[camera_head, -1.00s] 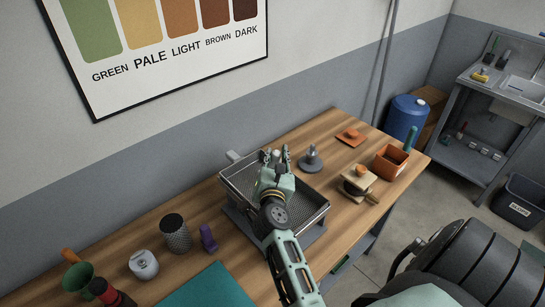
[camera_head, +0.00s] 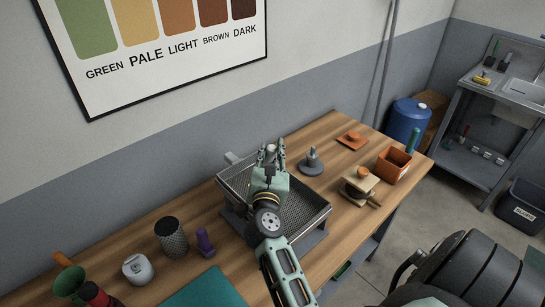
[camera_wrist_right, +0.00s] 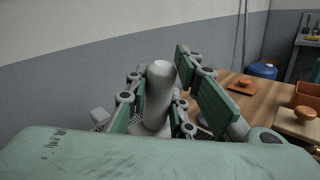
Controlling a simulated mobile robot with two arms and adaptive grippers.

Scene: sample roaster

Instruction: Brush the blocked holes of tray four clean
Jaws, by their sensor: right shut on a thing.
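A dark metal tray with a fine mesh floor (camera_head: 306,208) sits on a grey stand on the wooden bench. My right gripper (camera_head: 271,153) is over the back part of this tray. It is shut on a pale grey, round-topped handle (camera_wrist_right: 160,88), which stands upright between the fingers in the right wrist view. The lower end of the handled tool is hidden, so I cannot tell if it touches the mesh. Blocked holes cannot be made out, and no tray number is legible. My left gripper is not in view.
Right of the tray on the bench (camera_head: 330,140) stand a grey knobbed piece (camera_head: 312,164), a wooden block with an orange knob (camera_head: 359,186) and an orange box (camera_head: 393,165). Left are a mesh cylinder (camera_head: 171,238), a purple item (camera_head: 204,243) and a teal mat (camera_head: 212,290).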

